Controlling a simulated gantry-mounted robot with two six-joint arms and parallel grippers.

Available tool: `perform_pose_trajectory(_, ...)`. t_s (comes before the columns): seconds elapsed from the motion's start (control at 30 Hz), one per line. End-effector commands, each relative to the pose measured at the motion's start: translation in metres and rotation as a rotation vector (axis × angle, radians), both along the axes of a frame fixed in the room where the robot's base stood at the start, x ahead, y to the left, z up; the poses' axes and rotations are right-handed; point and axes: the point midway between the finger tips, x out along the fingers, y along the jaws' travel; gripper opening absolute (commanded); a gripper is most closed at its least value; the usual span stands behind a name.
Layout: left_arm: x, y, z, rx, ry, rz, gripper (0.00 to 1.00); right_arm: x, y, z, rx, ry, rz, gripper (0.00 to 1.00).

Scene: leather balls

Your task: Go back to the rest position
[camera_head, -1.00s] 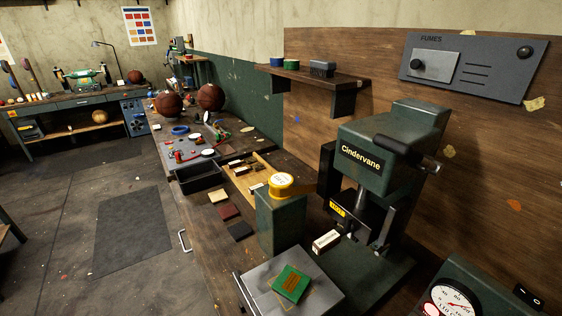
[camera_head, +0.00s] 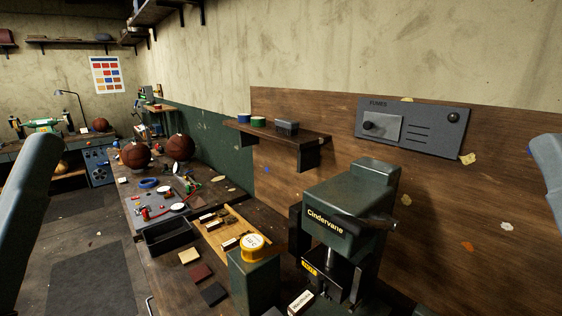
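Part of my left arm shows at the left edge of the head view and part of my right arm at the right edge. Neither gripper is in the picture, so whether they hold anything is hidden. Two brown leather balls, one nearer (camera_head: 135,156) and one farther right (camera_head: 180,147), rest on the far part of the workbench. A third brown ball (camera_head: 100,125) is on the back bench at the left.
A green Cindervane press (camera_head: 345,205) stands at the right front of the bench. A yellow-lidded container (camera_head: 252,246) stands on a green block (camera_head: 255,278). A black tray (camera_head: 170,236) lies to its left. A shelf (camera_head: 280,132) juts from the wall. The floor at the left is mostly open.

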Motion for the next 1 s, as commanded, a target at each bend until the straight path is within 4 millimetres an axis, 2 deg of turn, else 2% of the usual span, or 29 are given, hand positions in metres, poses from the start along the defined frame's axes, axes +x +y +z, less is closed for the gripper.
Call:
perform_pose_trajectory(0.03, 0.001, 0.000, 0.042, 0.000, 0.002, 0.000, 0.69, 0.000, 0.000, 0.042, 0.000, 0.001, 0.000, 0.00)
perform_pose_trajectory(0.17, 0.001, 0.000, 0.100, 0.000, 0.003, -0.001, 0.69, 0.001, 0.000, 0.100, 0.000, 0.002, 0.000, 0.00)
perform_pose_trajectory(0.4, 0.002, 0.000, 0.220, 0.000, 0.005, -0.002, 0.69, 0.001, 0.000, 0.221, 0.000, 0.002, 0.000, 0.00)
perform_pose_trajectory(0.53, 0.002, 0.000, 0.275, 0.000, 0.005, -0.002, 0.69, 0.001, 0.000, 0.275, 0.000, 0.002, 0.000, 0.00)
perform_pose_trajectory(0.6, 0.002, 0.000, 0.294, 0.000, 0.005, -0.002, 0.69, 0.001, 0.000, 0.295, 0.000, 0.002, 0.000, 0.00)
perform_pose_trajectory(0.7, 0.002, 0.000, 0.308, 0.000, 0.006, -0.002, 0.69, 0.001, 0.000, 0.309, 0.000, 0.002, 0.000, 0.00)
perform_pose_trajectory(1.0, 0.002, 0.000, 0.307, 0.000, 0.005, -0.002, 0.69, 0.001, 0.000, 0.307, 0.000, 0.003, 0.000, 0.00)
